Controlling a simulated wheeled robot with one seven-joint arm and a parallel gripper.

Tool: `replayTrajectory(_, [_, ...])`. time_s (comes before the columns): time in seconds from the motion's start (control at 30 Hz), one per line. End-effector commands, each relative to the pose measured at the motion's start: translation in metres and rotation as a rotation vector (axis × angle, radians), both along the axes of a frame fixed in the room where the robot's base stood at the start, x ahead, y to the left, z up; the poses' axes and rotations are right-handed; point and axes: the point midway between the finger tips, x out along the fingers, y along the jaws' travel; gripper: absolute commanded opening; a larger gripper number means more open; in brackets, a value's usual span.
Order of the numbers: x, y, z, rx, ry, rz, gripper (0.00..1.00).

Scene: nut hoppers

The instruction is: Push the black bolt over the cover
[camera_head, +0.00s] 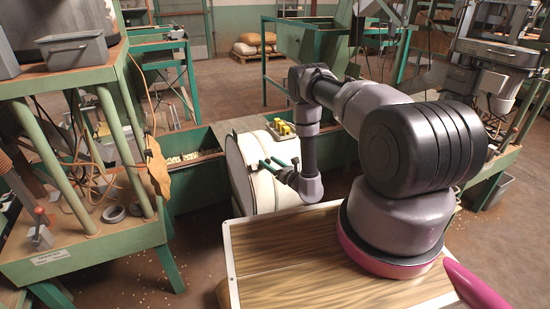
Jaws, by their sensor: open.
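My gripper (272,163) hangs at the end of my arm, left of the arm's lower link. It points left, with its two dark fingers apart and nothing visible between them. It is in front of a white drum-like round body (240,178) with a metal rim; I cannot tell whether they touch. A flat greyish panel (238,126) lies across the green trough behind the drum and may be the cover, but I cannot be sure. I cannot make out the black bolt; it is too small or hidden.
A small tray with yellow pieces (283,128) stands behind the gripper. The green trough (190,145) holds pale nuts. A green bench (85,258) stands at left, with a brown glove-like thing (157,167) hanging beside it. Open floor (215,85) lies behind.

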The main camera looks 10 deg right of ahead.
Motion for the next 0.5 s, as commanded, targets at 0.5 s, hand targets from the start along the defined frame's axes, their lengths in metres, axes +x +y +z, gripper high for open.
replayTrajectory(0.5, [0.025, -0.001, -0.037, -0.005, 0.021, -0.086, 0.67])
